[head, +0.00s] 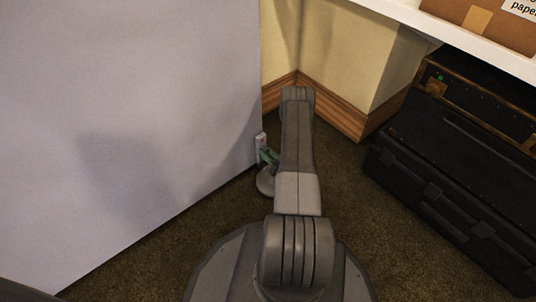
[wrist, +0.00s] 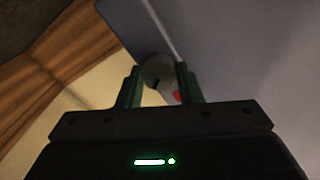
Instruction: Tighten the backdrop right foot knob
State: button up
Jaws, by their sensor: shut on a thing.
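The backdrop (head: 150,120) is a large pale grey panel filling the left of the head view. At its lower right edge is a small pale fitting (head: 261,140) with a reddish mark. My gripper (head: 268,157) has green fingers and is at this fitting, partly hidden by my arm. In the wrist view, the fingers of my gripper (wrist: 159,68) are shut on the sides of a round grey knob (wrist: 158,73). The knob has a dark slot, and a red mark (wrist: 177,97) shows beside it. The backdrop (wrist: 235,50) lies behind. How tight the knob is cannot be seen.
Black cases (head: 460,170) are stacked on the right, under a white shelf (head: 450,32) bearing a cardboard box (head: 485,20). A wall corner with a wooden skirting board (head: 335,112) is close behind my arm. Brown carpet (head: 150,265) is clear in front of the backdrop.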

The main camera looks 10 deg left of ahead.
jog(key=m, duration=1.1)
jog(key=shift+w+m+g, duration=0.1)
jog(key=shift+m+g, duration=0.2)
dwell(0.4)
jog(key=o, duration=1)
jog(key=shift+d, duration=0.1)
jog(key=p+v, duration=0.4)
jog(key=v, duration=0.9)
jog(key=shift+s+d+f, duration=0.1)
jog(key=shift+s+d, duration=0.15)
